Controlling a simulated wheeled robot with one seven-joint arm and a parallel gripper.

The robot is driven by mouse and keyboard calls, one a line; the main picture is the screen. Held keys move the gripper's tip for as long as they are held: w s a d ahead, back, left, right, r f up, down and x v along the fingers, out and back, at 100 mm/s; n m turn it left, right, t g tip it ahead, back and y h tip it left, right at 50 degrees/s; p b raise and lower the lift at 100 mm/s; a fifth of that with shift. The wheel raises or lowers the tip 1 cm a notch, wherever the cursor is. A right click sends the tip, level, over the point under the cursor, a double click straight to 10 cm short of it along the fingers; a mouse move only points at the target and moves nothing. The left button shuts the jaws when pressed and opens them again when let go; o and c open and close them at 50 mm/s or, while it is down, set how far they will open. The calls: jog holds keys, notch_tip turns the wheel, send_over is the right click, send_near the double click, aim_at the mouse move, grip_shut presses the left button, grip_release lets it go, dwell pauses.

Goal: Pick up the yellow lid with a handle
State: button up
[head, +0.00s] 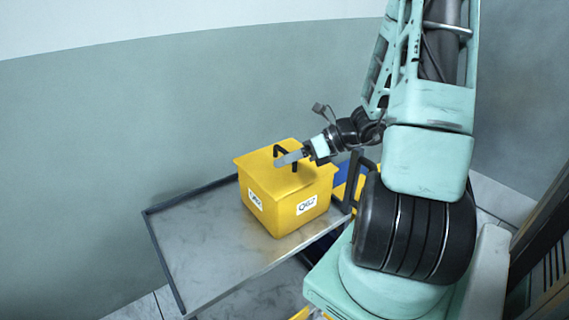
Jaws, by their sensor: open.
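The yellow lid (262,164) lies flat on top of a yellow box (285,206) with white labels on its sides. A black arched handle (285,150) stands up from the lid's middle. My gripper (283,160) is open right at the handle, reaching in from the right. One finger shows as a grey plate in front of the handle. The other finger is hidden, so I cannot tell whether the handle is between the fingers or whether they touch it.
The box stands on a grey metal cart top (205,235) with a raised dark rim. The cart top is bare to the left of the box. Blue and yellow items show partly behind my arm at the right. A plain wall (120,130) stands behind the cart.

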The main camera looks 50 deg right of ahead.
jog(key=s+d+f+m+t+h, duration=0.1)
jog(key=s+d+m+t+h, duration=0.15)
jog(key=d+m, duration=0.35)
jog(key=s+d+f+m+t+h, duration=0.1)
jog(key=s+d+m+t+h, duration=0.2)
jog(key=d, duration=0.4)
jog(key=g+p, duration=0.2)
send_near(284, 150)
jog(key=w+f, duration=0.1)
jog(key=w+a+f, duration=0.1)
jog(key=w, duration=0.1)
jog(key=shift+m+t+h, duration=0.25)
jog(key=shift+m, duration=0.15)
jog(key=shift+p+x, duration=1)
jog(key=shift+x, duration=2.25)
jog(key=shift+d+f, duration=0.1)
grip_shut()
